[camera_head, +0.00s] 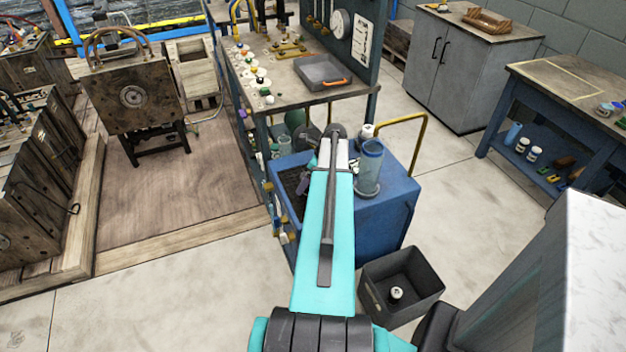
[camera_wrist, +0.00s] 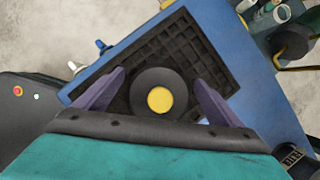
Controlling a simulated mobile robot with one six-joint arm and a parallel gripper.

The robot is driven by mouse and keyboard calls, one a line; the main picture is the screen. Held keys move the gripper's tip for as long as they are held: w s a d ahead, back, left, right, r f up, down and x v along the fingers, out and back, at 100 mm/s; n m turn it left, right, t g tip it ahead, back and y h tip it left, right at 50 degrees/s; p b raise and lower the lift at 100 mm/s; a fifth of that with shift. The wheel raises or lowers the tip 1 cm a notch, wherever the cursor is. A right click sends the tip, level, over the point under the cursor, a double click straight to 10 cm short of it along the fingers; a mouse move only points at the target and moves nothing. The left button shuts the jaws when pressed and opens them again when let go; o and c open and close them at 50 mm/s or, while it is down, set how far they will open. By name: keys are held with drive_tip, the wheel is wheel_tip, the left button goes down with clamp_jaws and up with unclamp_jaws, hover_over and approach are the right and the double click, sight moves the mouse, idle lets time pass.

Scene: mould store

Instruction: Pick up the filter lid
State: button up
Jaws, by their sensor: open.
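A round black disc with a yellow centre, which looks like the filter lid (camera_wrist: 159,91), shows in the wrist view over a black gridded tray (camera_wrist: 205,62) on the blue cart (camera_wrist: 232,45). My gripper (camera_wrist: 159,78) is open, with its two purple fingers on either side of the lid. I see a gap between each finger and the lid; the height between them is hard to judge. In the head view, my arm hides the lid and most of the gripper above the cart (camera_head: 385,205).
A clear cylinder (camera_head: 369,168) stands on the cart's right side. A dark open bin (camera_head: 401,285) sits on the floor by the cart. Behind is a workbench (camera_head: 300,88) with a grey tray (camera_head: 322,72). Wooden moulds (camera_head: 133,97) stand at left.

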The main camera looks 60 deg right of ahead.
idle(0.5)
drive_tip(key=c, duration=1.2)
drive_tip(key=shift+c, duration=0.2)
drive_tip(key=shift+r, duration=0.15)
drive_tip(key=shift+r+b, duration=0.65)
drive_tip(key=shift+r, duration=4.25)
